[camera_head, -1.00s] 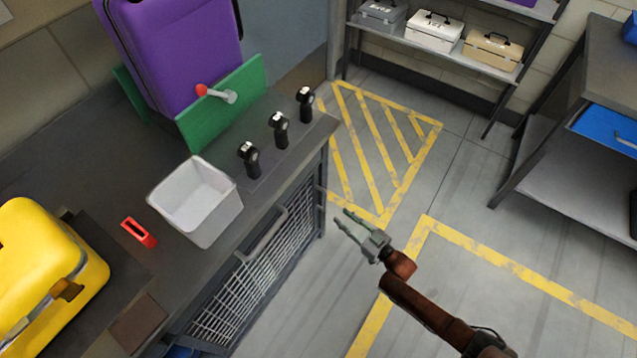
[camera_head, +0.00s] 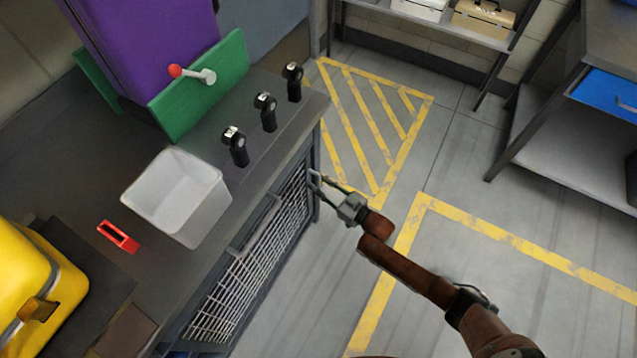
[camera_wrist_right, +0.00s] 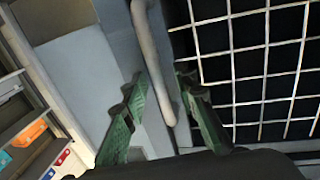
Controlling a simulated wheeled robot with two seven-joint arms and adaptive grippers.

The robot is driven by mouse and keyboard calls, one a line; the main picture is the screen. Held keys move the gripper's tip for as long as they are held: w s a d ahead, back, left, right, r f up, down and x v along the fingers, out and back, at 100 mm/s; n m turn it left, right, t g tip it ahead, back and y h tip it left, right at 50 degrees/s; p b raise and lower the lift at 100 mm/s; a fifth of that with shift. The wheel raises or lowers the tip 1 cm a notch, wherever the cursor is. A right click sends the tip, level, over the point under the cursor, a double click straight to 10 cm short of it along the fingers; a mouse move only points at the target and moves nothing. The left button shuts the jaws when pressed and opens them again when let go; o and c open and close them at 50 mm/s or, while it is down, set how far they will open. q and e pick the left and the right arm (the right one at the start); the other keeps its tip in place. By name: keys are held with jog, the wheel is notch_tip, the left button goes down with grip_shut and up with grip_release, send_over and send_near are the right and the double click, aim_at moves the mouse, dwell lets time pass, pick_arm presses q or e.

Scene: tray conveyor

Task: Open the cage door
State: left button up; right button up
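The cage door (camera_head: 265,262) is a white wire mesh panel in a dark frame under the counter and looks shut. My right gripper (camera_head: 316,184) is open and empty beside the far right end of the door. In the right wrist view, the handle (camera_wrist_right: 152,50) shows between the two green fingers of the gripper (camera_wrist_right: 162,85), with the mesh (camera_wrist_right: 245,65) on the right. I cannot tell whether the fingers touch it. My left gripper is not in view.
On the counter (camera_head: 165,265) are a white bin (camera_head: 190,215), a red part (camera_head: 119,237), several black levers (camera_head: 266,112), a yellow case (camera_head: 30,290) and a purple suitcase (camera_head: 150,50) behind a green panel (camera_head: 200,90). The striped floor right of the counter is clear.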

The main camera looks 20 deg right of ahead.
grip_shut()
dwell(0.6)
